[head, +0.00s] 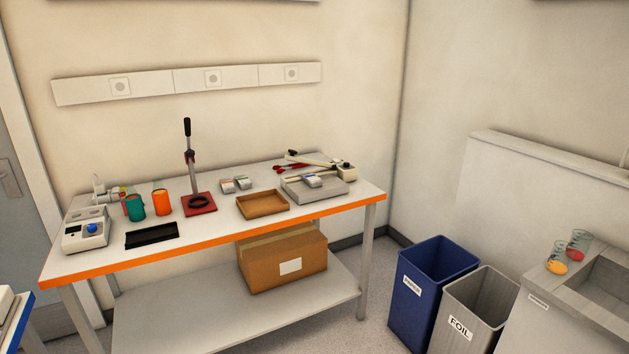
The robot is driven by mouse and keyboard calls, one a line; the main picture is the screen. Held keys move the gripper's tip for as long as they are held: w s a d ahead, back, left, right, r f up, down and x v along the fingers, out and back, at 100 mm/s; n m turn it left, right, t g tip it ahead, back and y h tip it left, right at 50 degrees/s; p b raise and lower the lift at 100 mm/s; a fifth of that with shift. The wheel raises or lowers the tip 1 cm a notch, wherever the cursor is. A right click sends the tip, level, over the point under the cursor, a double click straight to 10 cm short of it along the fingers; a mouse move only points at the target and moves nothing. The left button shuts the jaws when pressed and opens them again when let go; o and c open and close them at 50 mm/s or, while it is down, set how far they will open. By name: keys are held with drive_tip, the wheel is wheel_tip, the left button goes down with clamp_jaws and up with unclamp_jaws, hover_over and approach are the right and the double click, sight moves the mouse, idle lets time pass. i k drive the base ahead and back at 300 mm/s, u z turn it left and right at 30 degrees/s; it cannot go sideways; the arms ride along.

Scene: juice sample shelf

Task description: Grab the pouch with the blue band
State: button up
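A small grey-white pouch with what looks like a blue band (313,181) lies on top of the light grey flat-bed device (330,191) at the right part of the orange-edged table. Two similar small pale pouches lie side by side further left: one with a reddish mark (227,186) and one with a dark or greenish mark (243,183). Their bands are too small to read surely. My gripper is not in view.
A brown tray (262,215), a red-based lever press (199,212), green (135,208) and orange (161,203) containers, a black tray (152,242) and a scale-like device (86,243) share the table. Blue (407,281) and grey (448,303) bins stand right of it.

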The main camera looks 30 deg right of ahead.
sight(312, 180)
drive_tip(key=i, duration=0.9)
drive_tip(key=u, duration=0.05)
